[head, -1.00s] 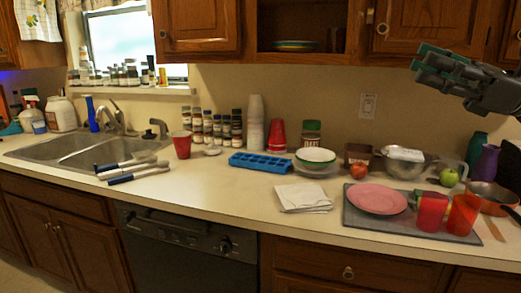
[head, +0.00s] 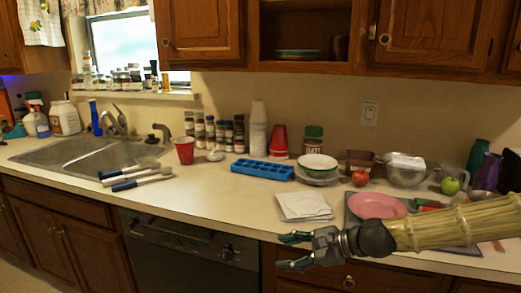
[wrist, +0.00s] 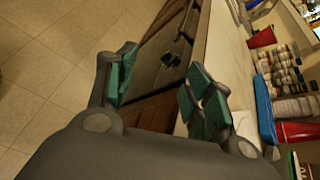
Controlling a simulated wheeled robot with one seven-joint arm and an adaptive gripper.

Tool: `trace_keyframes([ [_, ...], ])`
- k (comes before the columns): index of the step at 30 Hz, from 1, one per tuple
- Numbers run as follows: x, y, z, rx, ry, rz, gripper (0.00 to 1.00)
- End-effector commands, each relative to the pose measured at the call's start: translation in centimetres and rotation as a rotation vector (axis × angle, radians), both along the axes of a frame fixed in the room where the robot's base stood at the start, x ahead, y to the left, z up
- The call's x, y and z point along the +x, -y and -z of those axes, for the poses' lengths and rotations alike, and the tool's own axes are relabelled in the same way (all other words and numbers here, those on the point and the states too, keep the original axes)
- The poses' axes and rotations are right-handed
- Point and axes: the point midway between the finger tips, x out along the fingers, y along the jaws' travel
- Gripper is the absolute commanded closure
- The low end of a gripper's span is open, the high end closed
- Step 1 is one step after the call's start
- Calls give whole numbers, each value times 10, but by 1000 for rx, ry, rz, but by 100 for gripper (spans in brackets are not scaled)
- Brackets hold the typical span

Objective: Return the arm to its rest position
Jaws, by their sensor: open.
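My gripper (head: 296,251) is open and empty in the head view. It points left, in front of the counter's front edge, below the folded white cloth (head: 304,205).
The counter holds a blue ice tray (head: 262,169), a red cup (head: 184,150), a pink plate (head: 377,205), an apple (head: 360,178) and a metal bowl (head: 405,172). Long-handled brushes (head: 135,175) lie by the sink (head: 60,152). Tiled floor (wrist: 50,60) lies open before the cabinets.

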Motion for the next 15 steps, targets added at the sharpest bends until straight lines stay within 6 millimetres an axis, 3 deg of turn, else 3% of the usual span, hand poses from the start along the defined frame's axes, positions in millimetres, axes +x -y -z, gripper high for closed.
trace_keyframes([
  [1, -10, -6, 25, -51, -3, -22, 48],
  [6, -42, -12, 105, -219, 16, -100, 48],
  [15, -119, 2, 223, -502, 64, -299, 48],
])
